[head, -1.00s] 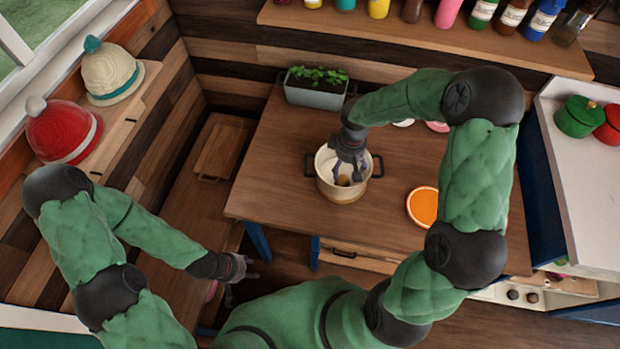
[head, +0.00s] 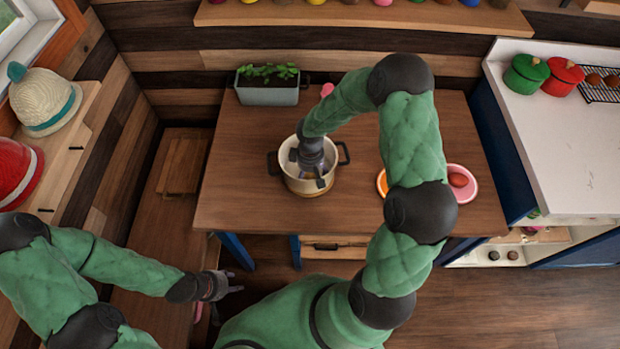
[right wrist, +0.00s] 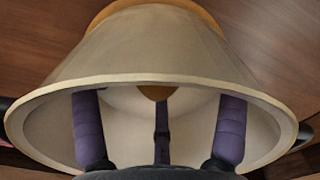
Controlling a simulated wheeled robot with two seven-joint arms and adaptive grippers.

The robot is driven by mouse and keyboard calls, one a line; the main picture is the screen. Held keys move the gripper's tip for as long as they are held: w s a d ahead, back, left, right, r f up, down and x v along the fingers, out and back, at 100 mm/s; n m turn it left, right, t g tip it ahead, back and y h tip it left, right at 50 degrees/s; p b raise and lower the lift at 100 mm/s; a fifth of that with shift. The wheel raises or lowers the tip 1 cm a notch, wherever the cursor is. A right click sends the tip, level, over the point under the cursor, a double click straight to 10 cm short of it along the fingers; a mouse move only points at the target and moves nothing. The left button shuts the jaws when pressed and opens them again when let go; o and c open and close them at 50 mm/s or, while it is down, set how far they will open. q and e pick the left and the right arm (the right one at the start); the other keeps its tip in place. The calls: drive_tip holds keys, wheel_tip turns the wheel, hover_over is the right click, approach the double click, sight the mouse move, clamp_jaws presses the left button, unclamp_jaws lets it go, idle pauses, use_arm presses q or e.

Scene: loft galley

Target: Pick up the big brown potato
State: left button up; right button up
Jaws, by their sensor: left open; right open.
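A cream pot (head: 302,187) with dark side handles stands on the wooden table. My right gripper (head: 317,178) points down into it, open, its purple-grey fingers spread inside the rim. In the right wrist view a brown rounded thing (right wrist: 157,92), which looks like the potato, shows in part at the inside of the pot (right wrist: 150,55), between the fingers and behind the middle one. I cannot tell if they touch it. In the head view the gripper hides it. My left gripper (head: 232,285) is open and empty, left of the table's front edge.
A pink bowl (head: 472,188) with a reddish-brown thing (head: 458,180) and an orange dish (head: 381,183) sit on the right of the table, partly behind my right arm. A planter (head: 268,90) stands at the back. The table's left part is clear.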

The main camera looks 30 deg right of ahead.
drive_tip(key=shift+f, duration=0.3)
drive_tip(key=c, duration=1.1)
drive_tip(key=shift+o, duration=0.2)
drive_tip(key=shift+r, duration=0.15)
